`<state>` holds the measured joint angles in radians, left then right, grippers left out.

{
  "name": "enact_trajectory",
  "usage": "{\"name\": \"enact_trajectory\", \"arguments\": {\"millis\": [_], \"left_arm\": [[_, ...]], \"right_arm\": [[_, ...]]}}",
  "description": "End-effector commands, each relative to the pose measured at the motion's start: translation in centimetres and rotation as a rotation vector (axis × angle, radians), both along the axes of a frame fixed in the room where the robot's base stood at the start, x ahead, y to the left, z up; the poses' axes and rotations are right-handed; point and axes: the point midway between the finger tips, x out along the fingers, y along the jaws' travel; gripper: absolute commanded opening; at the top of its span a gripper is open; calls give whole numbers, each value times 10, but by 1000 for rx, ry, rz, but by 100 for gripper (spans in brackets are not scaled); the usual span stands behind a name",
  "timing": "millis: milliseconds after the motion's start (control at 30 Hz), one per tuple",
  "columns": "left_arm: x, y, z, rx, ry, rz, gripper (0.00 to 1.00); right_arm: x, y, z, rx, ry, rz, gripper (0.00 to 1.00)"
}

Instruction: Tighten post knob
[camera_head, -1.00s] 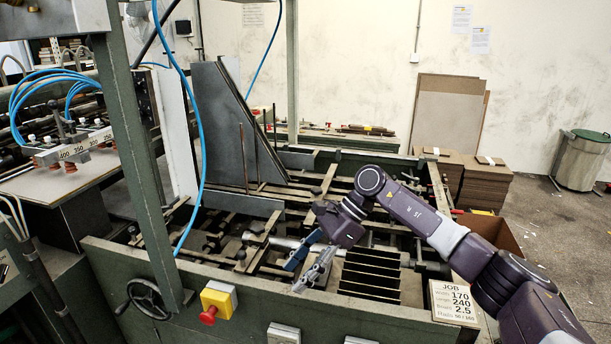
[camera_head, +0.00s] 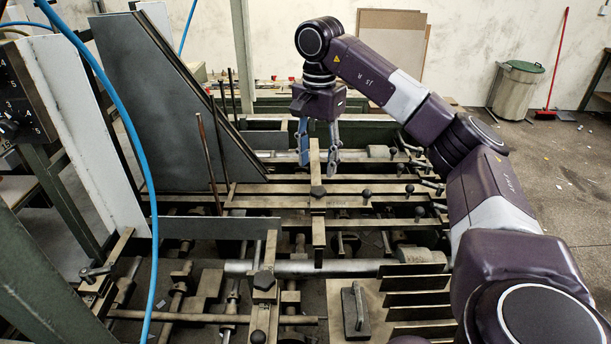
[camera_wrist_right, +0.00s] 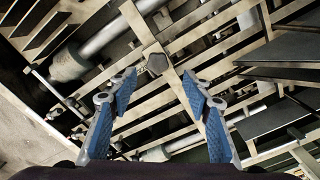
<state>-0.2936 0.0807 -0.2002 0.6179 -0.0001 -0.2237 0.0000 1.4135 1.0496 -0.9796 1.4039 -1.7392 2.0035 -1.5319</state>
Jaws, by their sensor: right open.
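My right gripper (camera_head: 318,160) points down over the machine's bars, with its two blue-padded fingers apart and nothing between them. A dark faceted knob (camera_head: 318,192) sits on a brass-coloured crossbar, just nearer the camera than the fingertips. In the right wrist view a dark faceted knob (camera_wrist_right: 157,64) lies ahead of the open right gripper (camera_wrist_right: 161,86), near the middle between the fingertips and apart from them. Which knob is the post knob is not marked. My left gripper is not in view.
Several thin dark rods, such as one rod (camera_head: 208,160), stand upright left of the gripper beside a tall grey slanted plate (camera_head: 165,95). A blue hose (camera_head: 118,130) hangs at left. A black-handled block (camera_head: 355,310) and dark slats (camera_head: 415,297) lie at the front.

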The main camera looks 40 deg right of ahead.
Motion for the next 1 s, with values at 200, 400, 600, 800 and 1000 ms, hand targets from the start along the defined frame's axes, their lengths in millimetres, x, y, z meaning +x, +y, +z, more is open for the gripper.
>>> {"name": "enact_trajectory", "arguments": {"millis": [200,400,600,800,1000], "left_arm": [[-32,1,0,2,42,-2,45],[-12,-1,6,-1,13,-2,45],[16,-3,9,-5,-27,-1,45],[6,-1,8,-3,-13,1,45],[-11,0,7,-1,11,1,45]], "right_arm": [[-1,-1,-34,0,5,-2,45],[-1,0,-60,1,3,-1,45],[0,0,-69,2,0,-1,45],[0,0,-69,2,0,-1,44],[0,0,-69,2,0,-1,22]]}}
